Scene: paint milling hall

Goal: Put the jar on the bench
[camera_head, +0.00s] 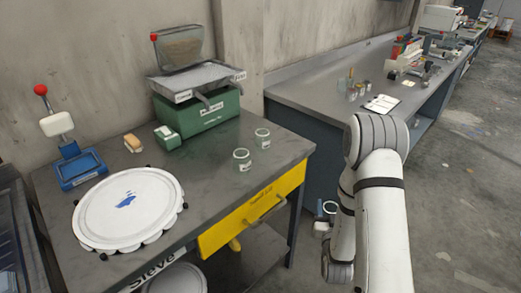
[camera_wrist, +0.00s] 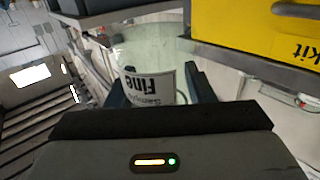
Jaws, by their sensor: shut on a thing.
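A clear glass jar (camera_wrist: 150,48) with a white label reading "Sample Fine" fills the middle of the wrist view, its lettering upside down. My gripper (camera_wrist: 157,88) is shut on it, with a dark finger on each side. In the head view the jar's rim (camera_head: 330,208) shows just left of my white arm, right of the yellow drawer and off the table; my arm hides much of the gripper. The long grey bench (camera_head: 315,90) stands along the wall at the right. Two similar labelled glass jars (camera_head: 262,138) (camera_head: 241,161) stand on the nearer table.
Small bottles (camera_head: 356,92) and a clipboard (camera_head: 381,104) occupy the bench's near part.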

